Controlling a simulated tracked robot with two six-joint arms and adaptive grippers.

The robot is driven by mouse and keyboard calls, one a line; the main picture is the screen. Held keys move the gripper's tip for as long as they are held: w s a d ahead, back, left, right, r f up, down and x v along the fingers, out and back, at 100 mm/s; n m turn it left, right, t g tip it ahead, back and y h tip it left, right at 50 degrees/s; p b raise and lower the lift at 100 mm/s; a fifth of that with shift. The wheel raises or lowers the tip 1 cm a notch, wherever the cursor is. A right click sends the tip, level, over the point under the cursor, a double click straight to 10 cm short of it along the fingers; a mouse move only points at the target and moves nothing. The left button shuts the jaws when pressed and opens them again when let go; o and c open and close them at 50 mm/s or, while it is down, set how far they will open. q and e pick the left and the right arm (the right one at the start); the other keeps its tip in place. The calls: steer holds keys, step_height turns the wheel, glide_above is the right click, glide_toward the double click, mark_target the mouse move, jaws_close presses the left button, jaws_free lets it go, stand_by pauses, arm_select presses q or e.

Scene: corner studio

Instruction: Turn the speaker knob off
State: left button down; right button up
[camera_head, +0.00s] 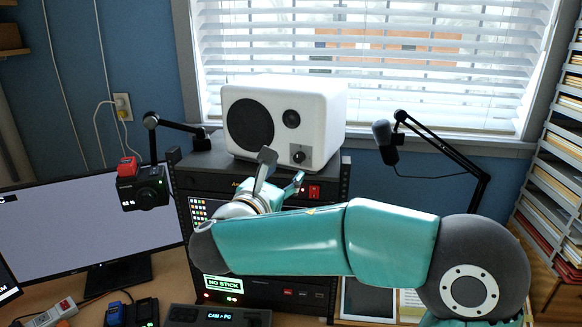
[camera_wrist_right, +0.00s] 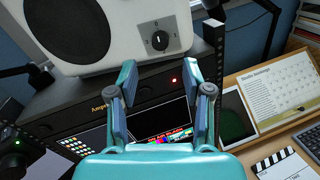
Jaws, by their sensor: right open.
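The white speaker (camera_head: 322,108) stands on top of the equipment rack in front of the window. Its small dark knob (camera_head: 299,156) is at the lower right of its front face. My left gripper is not in view.
A camera (camera_head: 143,187) on an arm and a monitor (camera_head: 88,222) are at left. A microphone (camera_head: 386,142) on a boom is at right. A calendar (camera_wrist_right: 270,90) and keyboard (camera_wrist_right: 309,139) lie on the desk.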

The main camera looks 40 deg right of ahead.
steer(key=v, duration=0.5)
steer(key=shift+a, duration=0.2)
